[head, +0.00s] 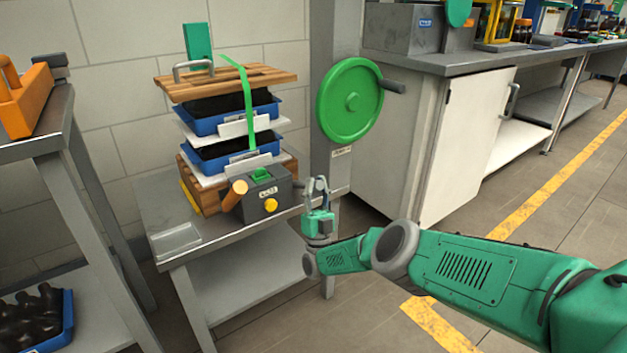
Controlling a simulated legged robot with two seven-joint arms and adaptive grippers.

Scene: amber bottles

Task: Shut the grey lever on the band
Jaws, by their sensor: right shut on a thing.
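A green band (247,100) runs down the front of a stack of blue trays (232,115) between wooden boards. A curved grey metal bar (193,68) stands on the top board (272,76), left of the band; I cannot tell whether it is the lever. A grey box (249,203) with a green button, a yellow knob and an orange-brown handle stands in front of the stack. My right gripper (319,183) points up, just right of the box and apart from the band. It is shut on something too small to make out. My left gripper is out of view.
The stack stands on a grey metal table (213,225) with a clear flat dish (176,241) at its front left. A green handwheel (350,100) on a grey post is behind my right gripper. A white cabinet (465,135) stands right. Another bench (35,147) is left.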

